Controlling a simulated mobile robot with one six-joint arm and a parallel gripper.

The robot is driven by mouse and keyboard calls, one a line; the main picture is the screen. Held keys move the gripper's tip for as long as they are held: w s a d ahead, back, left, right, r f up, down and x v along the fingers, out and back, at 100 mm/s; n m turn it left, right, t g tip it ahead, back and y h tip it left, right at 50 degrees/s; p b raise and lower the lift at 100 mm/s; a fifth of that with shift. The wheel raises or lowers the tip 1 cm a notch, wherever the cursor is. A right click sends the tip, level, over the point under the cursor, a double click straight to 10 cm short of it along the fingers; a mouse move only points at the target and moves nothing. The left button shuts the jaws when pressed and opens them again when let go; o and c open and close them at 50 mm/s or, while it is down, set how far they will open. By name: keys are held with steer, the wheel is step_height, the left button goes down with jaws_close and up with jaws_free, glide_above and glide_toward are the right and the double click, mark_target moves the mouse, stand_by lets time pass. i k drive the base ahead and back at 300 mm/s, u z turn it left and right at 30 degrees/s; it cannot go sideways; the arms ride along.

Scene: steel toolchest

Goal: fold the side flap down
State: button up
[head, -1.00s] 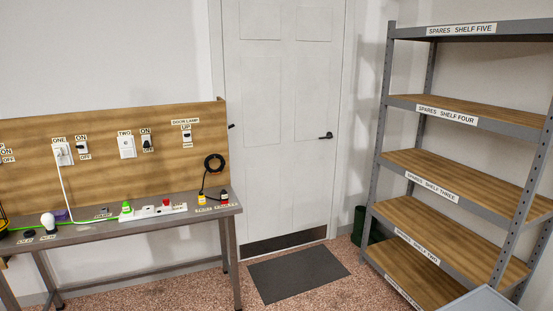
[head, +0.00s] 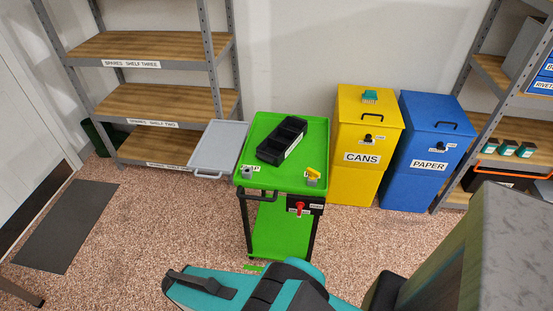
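A green cart (head: 264,175) stands in the middle of the head view. Its grey side flap (head: 218,146) sticks out from the left side of the cart top, roughly level with it. The flap has a grey handle (head: 207,175) along its near edge. A red-handled lever (head: 299,209) is on the cart's front, near the right corner, beside a small label. Teal and black parts of my arm show along the bottom, short of the cart. I cannot make out any gripper fingers.
A black tray (head: 282,141) and small fittings, one yellow (head: 313,173), are on the cart top. A yellow cans bin (head: 364,150) and a blue paper bin (head: 432,140) stand to the right. A shelf unit (head: 150,100) stands behind the flap. Speckled floor (head: 175,225) is clear at front left.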

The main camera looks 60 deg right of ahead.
mark_target(219, 150)
steer(key=u, duration=1)
steer(key=k, duration=0.1)
steer(key=z, duration=2.8)
steer(key=k, duration=0.6)
steer(key=u, duration=0.1)
steer(key=i, duration=0.6)
steer(key=z, duration=0.05)
